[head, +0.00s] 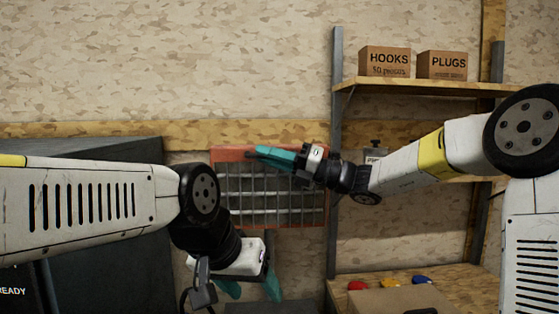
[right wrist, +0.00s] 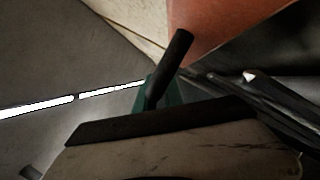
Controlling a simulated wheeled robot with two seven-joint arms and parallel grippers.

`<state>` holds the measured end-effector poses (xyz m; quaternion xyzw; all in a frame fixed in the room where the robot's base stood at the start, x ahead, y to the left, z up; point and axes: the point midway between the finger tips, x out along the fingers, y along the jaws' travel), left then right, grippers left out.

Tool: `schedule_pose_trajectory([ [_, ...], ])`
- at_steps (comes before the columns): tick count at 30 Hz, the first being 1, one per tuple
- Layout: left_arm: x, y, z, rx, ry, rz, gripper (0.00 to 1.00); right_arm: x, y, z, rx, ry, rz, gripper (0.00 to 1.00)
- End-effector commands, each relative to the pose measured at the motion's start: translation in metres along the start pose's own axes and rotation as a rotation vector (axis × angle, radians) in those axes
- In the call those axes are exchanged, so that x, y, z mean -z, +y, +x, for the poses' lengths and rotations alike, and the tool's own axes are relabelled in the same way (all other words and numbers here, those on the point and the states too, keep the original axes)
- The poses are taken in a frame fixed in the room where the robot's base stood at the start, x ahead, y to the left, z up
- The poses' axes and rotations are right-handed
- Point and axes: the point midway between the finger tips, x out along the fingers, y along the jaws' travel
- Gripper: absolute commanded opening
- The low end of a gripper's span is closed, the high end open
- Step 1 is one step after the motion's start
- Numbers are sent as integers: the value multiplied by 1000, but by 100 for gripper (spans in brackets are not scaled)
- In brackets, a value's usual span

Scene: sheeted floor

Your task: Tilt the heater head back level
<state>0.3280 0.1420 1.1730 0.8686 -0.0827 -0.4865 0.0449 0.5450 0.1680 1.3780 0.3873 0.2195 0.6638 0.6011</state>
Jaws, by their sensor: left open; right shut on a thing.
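The heater head (head: 324,207) is an orange-red frame with a barred grey grille, facing me in the middle of the head view. Its angle from level is hard to judge. My right gripper (head: 275,155) reaches in from the right across its top edge, teal fingers closed. In the right wrist view a dark bar-like handle (right wrist: 172,65) stands at the teal fingers, beside the orange-red housing (right wrist: 215,25). The grip itself is partly hidden. My left gripper (head: 250,287) is open and empty, pointing down below the heater head, apart from it.
A shelf unit (head: 337,130) stands right of the heater, with a HOOKS box (head: 385,61) and a PLUGS box (head: 442,65) on top. Its lower board holds small coloured items (head: 357,285) and a carton (head: 400,300). A dark cabinet (head: 100,150) is behind my left arm.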

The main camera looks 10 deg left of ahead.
Motion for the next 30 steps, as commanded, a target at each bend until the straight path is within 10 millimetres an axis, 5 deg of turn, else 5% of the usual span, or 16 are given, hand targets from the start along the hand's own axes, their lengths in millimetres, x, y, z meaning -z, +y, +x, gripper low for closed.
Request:
schedule_pose_trajectory([
  [13, 0, 0, 0, 0, 0, 0, 62, -3, 0, 0, 0, -4, -2, 0],
  [14, 0, 0, 0, 0, 0, 0, 62, -3, 0, 0, 0, -4, -2, 17],
  [17, 0, 0, 0, 0, 0, 0, 62, -3, 0, 0, 0, -3, -2, 34],
  [30, 0, 0, 0, 0, 0, 0, 62, -2, -1, -12, 2, -3, -2, 34],
])
